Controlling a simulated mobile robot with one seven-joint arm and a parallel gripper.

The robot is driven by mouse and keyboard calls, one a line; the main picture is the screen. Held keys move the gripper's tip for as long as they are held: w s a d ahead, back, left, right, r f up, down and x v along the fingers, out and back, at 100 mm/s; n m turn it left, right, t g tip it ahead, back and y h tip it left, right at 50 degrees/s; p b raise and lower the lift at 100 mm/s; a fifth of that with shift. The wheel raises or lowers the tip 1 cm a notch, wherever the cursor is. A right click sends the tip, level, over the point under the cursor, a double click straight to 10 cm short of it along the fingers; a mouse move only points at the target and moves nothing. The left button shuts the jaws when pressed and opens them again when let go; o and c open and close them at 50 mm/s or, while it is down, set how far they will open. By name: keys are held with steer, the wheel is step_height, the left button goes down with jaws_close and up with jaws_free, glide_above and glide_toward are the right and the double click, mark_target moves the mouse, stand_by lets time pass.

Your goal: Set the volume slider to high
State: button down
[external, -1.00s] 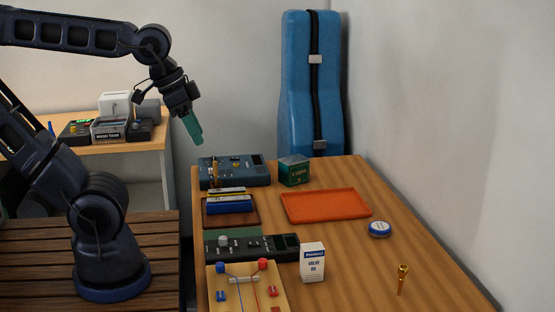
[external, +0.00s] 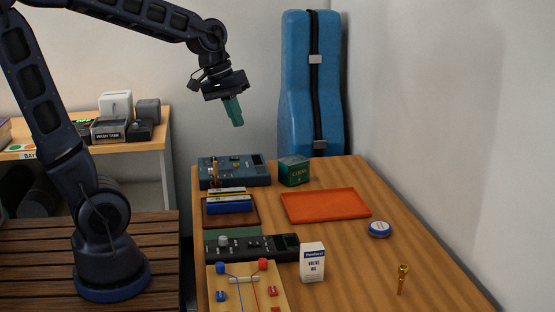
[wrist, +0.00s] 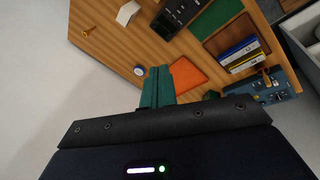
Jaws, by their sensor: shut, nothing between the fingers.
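A dark device with a white knob and a row of small controls (external: 262,248) lies on the wooden table, left of the white valve oil box. A blue device with small controls (external: 234,171) lies at the table's back left. I cannot read labels on either, so I cannot tell which bears the volume slider or its setting. My gripper (external: 234,112), with green fingers, is shut and empty, high above the back of the table and touching nothing. In the wrist view the green fingers (wrist: 157,88) show, with the dark device (wrist: 176,14) and blue device (wrist: 272,90) beyond.
An orange tray (external: 325,205), a green box (external: 294,171), a valve oil box (external: 312,262), a blue-lidded tin (external: 379,229) and a brass mouthpiece (external: 402,279) stand on the table. A wooden board with red and blue knobs (external: 247,287) is at the front. The right-hand tabletop is mostly clear.

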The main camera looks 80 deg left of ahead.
mark_target(211, 171)
steer(key=a+f+n, duration=0.4)
steer(key=a+n, duration=0.3)
steer(key=a, duration=0.6)
steer(key=a+f+n, duration=0.5)
steer(key=a+n, duration=0.1)
steer(key=a, duration=0.7)
steer(key=s+a+f+n, duration=0.6)
steer(key=s+a+f, duration=0.1)
steer(key=a, duration=0.4)
steer(key=s+a+f+n, duration=0.6)
steer(key=s+a, duration=0.3)
steer(key=a, duration=0.2)
steer(key=shift+s+a+f+n+t+y, duration=0.15)
steer(key=shift+s+f+n+t+y, duration=0.2)
steer(key=shift+f, duration=0.4)
steer(key=shift+w, duration=0.1)
steer(key=x, duration=1)
steer(key=shift+f, duration=0.2)
steer(key=shift+w+r, duration=0.2)
steer(key=shift+w, duration=1.8)
